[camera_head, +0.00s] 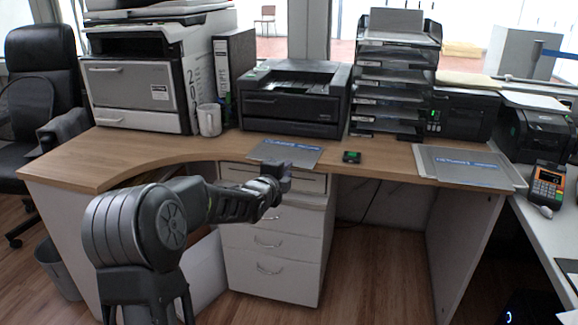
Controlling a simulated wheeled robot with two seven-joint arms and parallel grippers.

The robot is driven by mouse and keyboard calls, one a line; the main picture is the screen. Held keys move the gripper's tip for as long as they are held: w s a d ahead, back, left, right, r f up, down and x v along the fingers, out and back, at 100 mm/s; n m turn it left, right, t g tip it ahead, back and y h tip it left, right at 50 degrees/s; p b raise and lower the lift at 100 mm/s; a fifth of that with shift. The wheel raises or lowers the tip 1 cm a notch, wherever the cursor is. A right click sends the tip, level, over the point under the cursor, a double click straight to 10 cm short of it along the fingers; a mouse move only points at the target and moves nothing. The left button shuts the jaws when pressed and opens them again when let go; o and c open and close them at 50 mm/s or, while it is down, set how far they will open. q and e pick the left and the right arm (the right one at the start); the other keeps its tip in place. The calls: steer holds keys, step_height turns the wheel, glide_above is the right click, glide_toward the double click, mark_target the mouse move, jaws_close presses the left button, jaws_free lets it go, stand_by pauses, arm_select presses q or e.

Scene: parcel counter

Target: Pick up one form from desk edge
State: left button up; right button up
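A grey form with a blue printed strip (290,150) lies flat at the front edge of the wooden desk, near the middle. My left gripper (283,177) is just in front of and below that edge, close to the form's near side. No contact with the form can be made out. Its fingers are small and dark, so I cannot tell whether they are open or shut. More grey sheets with a blue strip (468,170) lie near the desk's right end. My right gripper is out of view.
A small black device with a green display (351,157) sits right of the form. A black printer (293,100), a tray stack (393,80) and a white mug (209,120) stand behind. White drawers (270,242) are below the desk. A card terminal (547,184) is at right.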

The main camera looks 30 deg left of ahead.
arm_select(q)
steer(key=shift+r+x, duration=0.15)
steer(key=shift+x, duration=0.55)
steer(key=shift+r+x, duration=0.1)
steer(key=shift+x, duration=0.6)
jaws_close()
stand_by(0.5)
